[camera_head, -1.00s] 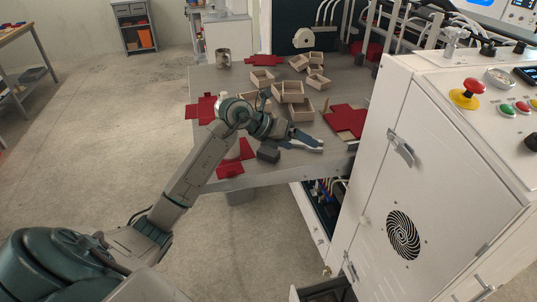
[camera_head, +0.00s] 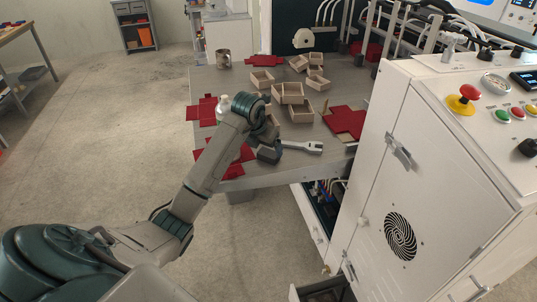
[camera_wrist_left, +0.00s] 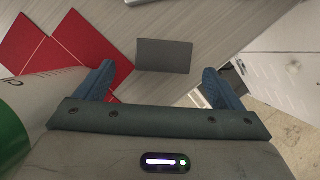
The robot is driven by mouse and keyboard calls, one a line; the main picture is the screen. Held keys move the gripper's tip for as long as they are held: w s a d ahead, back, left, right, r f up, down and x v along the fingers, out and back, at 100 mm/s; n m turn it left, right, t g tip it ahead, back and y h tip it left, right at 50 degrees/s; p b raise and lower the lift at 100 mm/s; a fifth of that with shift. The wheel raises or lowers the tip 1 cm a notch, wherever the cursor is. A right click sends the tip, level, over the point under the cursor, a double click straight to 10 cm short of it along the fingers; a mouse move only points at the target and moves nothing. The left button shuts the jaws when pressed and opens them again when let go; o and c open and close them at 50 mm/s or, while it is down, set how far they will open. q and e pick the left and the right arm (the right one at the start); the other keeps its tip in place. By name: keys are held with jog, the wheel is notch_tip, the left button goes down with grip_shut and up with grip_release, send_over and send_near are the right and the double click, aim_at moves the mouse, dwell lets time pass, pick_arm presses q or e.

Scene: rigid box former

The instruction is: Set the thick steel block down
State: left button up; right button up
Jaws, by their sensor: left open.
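The thick steel block, a dark grey block (camera_head: 268,155), lies near the front edge of the grey table. In the left wrist view the block (camera_wrist_left: 164,56) rests flat on the table top, ahead of and between my fingertips. My left gripper (camera_wrist_left: 158,72) is open, with its two blue fingers spread wide apart and nothing held. In the head view my left gripper (camera_head: 271,141) is just beside the block, partly hidden by my own wrist. I cannot tell whether a finger touches the block. My right gripper is not in view.
A steel wrench (camera_head: 303,147) lies right of the block. Red card blanks (camera_head: 345,122) lie at right and left. Several small open boxes (camera_head: 290,93) stand behind. A metal cup (camera_head: 223,59) is at the back left. The white machine cabinet (camera_head: 425,160) borders the right.

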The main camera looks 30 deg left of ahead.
aim_at(268, 153)
pick_arm(q)
jog(key=p+x, duration=0.1)
jog(key=x, duration=0.2)
jog(key=shift+w+d+f+p, duration=0.2)
jog(key=shift+w+p, duration=0.05)
jog(key=shift+p, duration=0.1)
jog(key=shift+w+f, duration=0.1)
jog(key=shift+f, duration=0.3)
jog(key=shift+c, duration=0.4)
jog(key=shift+r, duration=0.1)
jog(key=c, duration=1.4)
